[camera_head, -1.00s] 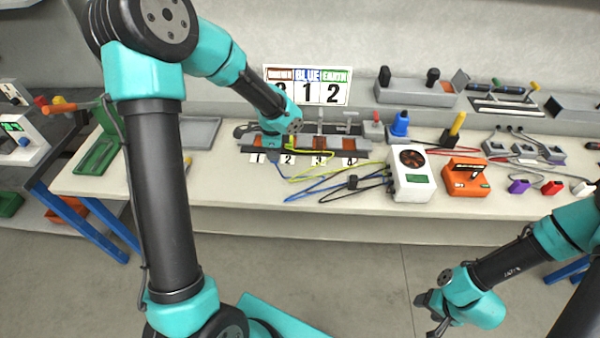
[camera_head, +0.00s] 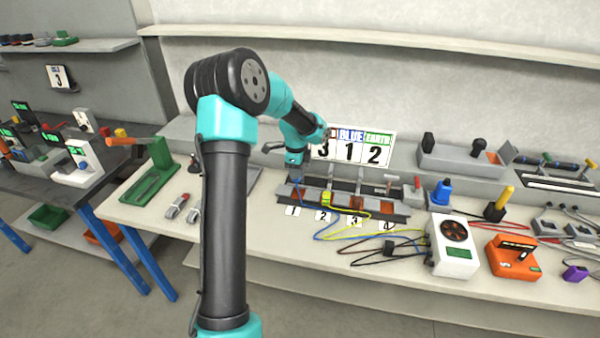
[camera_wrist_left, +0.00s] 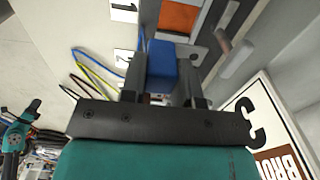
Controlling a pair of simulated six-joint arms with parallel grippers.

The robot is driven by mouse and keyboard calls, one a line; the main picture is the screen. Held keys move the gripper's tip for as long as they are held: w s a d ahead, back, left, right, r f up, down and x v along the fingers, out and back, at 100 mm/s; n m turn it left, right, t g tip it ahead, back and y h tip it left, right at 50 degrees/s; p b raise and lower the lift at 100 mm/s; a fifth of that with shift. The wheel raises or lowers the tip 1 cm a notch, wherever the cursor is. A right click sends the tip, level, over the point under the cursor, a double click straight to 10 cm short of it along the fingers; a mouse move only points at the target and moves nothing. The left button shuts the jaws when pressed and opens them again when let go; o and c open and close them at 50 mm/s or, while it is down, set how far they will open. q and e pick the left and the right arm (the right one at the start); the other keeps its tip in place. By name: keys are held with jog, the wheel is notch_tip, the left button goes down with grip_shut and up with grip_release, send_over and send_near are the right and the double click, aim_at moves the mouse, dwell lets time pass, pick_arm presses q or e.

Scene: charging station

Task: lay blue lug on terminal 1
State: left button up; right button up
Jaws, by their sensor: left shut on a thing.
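My left gripper (camera_head: 296,176) is over the left end of the grey terminal block (camera_head: 395,212), above the label 1 (camera_head: 293,211). In the left wrist view its two fingers (camera_wrist_left: 161,85) are shut on the blue lug (camera_wrist_left: 162,62), one on each side. In the head view the lug is small, and a blue wire (camera_head: 316,236) runs from there to the right. In the wrist view an orange terminal pad (camera_wrist_left: 178,17) beside the label 1 (camera_wrist_left: 122,8) lies just beyond the lug. I cannot tell whether the lug touches the block. My right gripper is out of view.
A yellow lug (camera_head: 327,198) sits at terminal 2. A sign (camera_head: 350,148) reading 3, 1, 2 stands behind the block. A white charger box (camera_head: 452,246) with cables is to the right. A green holder (camera_head: 152,180) is to the left.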

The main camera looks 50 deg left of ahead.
pick_arm(q)
jog(key=shift+f, duration=0.1)
jog(key=shift+f, duration=2.8)
jog(key=shift+f, duration=1.7)
jog(key=o, duration=1)
jog(key=shift+r, duration=0.1)
notch_tip(320, 180, up, 17)
jog(key=shift+r, duration=0.15)
dwell(0.4)
